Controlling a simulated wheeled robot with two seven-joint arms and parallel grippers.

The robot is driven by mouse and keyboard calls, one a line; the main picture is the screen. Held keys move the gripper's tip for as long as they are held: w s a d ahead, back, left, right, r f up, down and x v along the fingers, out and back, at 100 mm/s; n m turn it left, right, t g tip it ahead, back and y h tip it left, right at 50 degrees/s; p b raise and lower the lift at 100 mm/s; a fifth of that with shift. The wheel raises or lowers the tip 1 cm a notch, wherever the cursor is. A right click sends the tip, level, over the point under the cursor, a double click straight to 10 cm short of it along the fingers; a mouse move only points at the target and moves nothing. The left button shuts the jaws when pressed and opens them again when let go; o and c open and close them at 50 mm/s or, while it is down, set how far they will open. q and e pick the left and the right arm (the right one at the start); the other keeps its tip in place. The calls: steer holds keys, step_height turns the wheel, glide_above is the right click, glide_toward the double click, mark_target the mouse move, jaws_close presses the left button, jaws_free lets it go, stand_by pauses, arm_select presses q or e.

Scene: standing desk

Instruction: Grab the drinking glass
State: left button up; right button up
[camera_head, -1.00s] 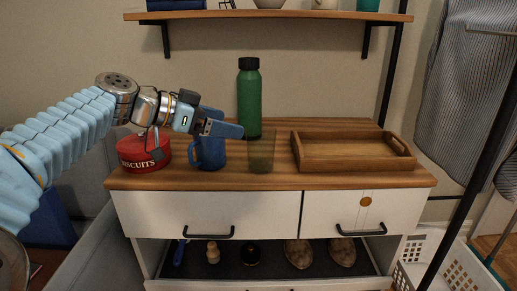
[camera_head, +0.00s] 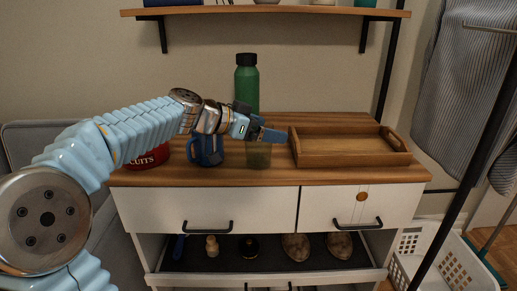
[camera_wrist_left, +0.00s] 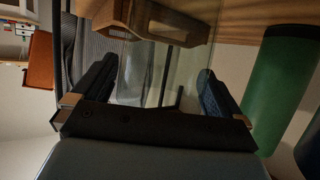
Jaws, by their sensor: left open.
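The drinking glass (camera_head: 259,157) is clear and slightly greenish. It stands upright near the front of the wooden top, right of a blue mug (camera_head: 208,151). My left gripper (camera_head: 268,134) is at the glass's upper part and hides its rim in the head view. In the left wrist view the two fingers (camera_wrist_left: 155,90) are spread apart, with the see-through glass (camera_wrist_left: 150,65) between them. Whether either finger touches the glass I cannot tell. My right gripper is in neither view.
A green bottle (camera_head: 247,84) stands behind the glass, close to my left gripper. A wooden tray (camera_head: 350,158) is just to the right. A red biscuit tin (camera_head: 148,158) is at the left, partly hidden by my arm. A shelf (camera_head: 270,12) hangs above.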

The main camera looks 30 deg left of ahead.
arm_select(q)
steer(key=shift+c, duration=0.2)
steer(key=c, duration=1.5)
